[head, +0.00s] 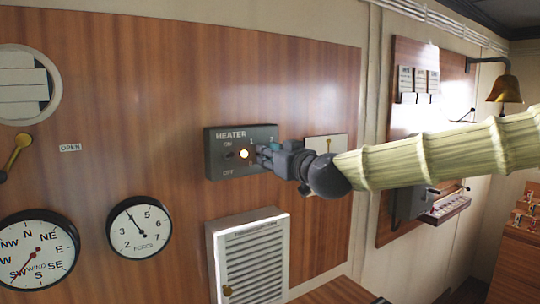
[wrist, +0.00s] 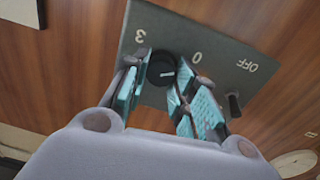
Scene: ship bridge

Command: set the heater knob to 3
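The dark grey heater panel (head: 218,165) is on the wood wall, with a lit lamp (head: 244,153) and an ON/OFF switch. My gripper (head: 261,155) is at its right part and hides the knob in the head view. In the wrist view the panel (wrist: 222,70) appears turned over. The black round heater knob (wrist: 161,70) shows there between my gripper's fingertips (wrist: 162,72), which appear to close on its two sides; contact is hard to make out. The knob's white mark points to the side of the 0, away from the 3.
A white louvred cabinet (head: 252,262) stands out below the panel. A white plate (head: 326,146) is on the wall to the right, behind my arm. Two dials, a force gauge (head: 139,228) and a wind dial (head: 37,252), are at lower left.

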